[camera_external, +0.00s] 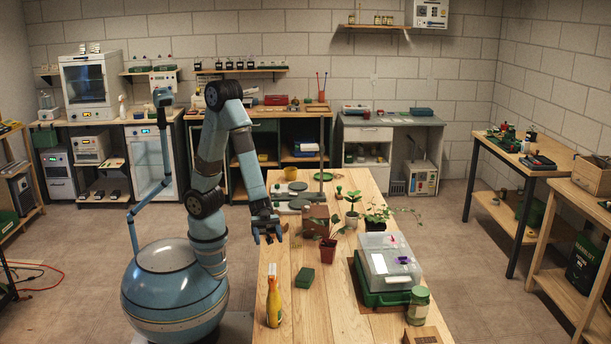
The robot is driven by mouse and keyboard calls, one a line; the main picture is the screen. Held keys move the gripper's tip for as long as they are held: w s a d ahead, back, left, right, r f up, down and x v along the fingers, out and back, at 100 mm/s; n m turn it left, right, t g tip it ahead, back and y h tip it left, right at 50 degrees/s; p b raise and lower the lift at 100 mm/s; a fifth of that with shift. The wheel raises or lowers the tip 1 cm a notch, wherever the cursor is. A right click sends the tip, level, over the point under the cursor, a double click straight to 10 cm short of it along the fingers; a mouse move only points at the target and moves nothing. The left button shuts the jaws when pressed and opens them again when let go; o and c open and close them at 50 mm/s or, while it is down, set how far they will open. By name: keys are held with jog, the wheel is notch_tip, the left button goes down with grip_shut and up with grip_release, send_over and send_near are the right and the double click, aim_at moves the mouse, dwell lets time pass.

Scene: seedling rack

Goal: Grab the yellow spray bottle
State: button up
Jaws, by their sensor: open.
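The yellow spray bottle (273,303) stands upright on the wooden table, near its left edge at the front. It has a pale nozzle on top. My gripper (268,238) is open and empty, with its fingers pointing down. It hangs above the table's left side, farther back than the bottle and higher. Nothing visible lies between the fingers, and the gripper does not touch the bottle.
A green block (305,278) lies right of the bottle. A red pot with a plant (328,252) stands behind it. A green case with a clear lid (386,272) and a jar (418,306) are on the right.

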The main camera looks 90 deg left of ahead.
send_near(273, 296)
notch_tip(273, 296, up, 5)
jog(key=shift+w+d+f, duration=0.1)
jog(key=shift+w+d, duration=0.2)
jog(key=shift+d, duration=1.05)
jog(key=shift+w+d+f, duration=0.15)
jog(key=shift+w+d, duration=0.15)
jog(key=shift+d, duration=1.05)
jog(key=shift+w+d+f, duration=0.1)
jog(key=shift+w+d, duration=0.2)
jog(key=shift+d, duration=1.05)
grip_shut()
